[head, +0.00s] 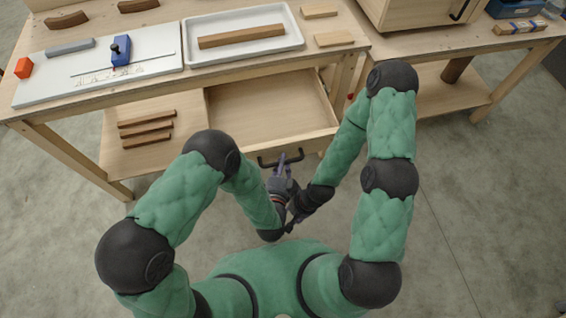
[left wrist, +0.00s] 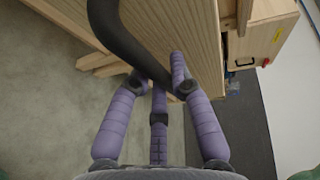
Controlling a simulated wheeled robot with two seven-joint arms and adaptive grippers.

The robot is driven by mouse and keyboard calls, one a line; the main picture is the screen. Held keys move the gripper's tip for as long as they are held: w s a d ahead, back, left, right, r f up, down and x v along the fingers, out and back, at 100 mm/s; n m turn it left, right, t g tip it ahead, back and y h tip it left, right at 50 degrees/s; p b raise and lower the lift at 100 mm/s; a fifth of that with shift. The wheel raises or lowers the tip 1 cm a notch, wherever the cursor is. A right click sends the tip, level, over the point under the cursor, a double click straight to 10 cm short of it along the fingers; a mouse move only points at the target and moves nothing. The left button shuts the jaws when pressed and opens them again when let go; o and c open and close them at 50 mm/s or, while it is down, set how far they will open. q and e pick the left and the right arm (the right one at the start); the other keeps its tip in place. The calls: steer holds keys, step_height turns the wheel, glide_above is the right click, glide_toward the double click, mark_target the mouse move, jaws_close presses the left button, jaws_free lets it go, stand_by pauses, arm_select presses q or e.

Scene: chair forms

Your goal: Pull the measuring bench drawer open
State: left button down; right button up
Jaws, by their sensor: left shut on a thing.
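The measuring bench drawer (head: 262,100) stands pulled out from under the bench top, and its inside looks empty. Its dark curved handle (head: 267,164) is on the front panel. My left gripper (head: 283,167) is shut on the handle. In the left wrist view, its purple fingers (left wrist: 157,82) sit around the dark handle bar (left wrist: 122,38), beside the wooden drawer front (left wrist: 190,35). My right gripper (head: 293,222) is low and close to my left wrist, away from the handle. Its fingers are small and partly hidden, so their state is unclear.
The bench top holds a white tray (head: 197,58) with a wooden bar (head: 241,36), and a white board (head: 35,87) with a blue gauge (head: 121,51). Wooden strips (head: 147,129) lie on the shelf left of the drawer. A second bench (head: 415,47) stands right. The floor (head: 480,220) is clear.

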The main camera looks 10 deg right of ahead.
arm_select(q)
steer(key=shift+s, duration=0.3)
steer(key=c, duration=1.1)
jaws_free()
steer(key=shift+w, duration=0.1)
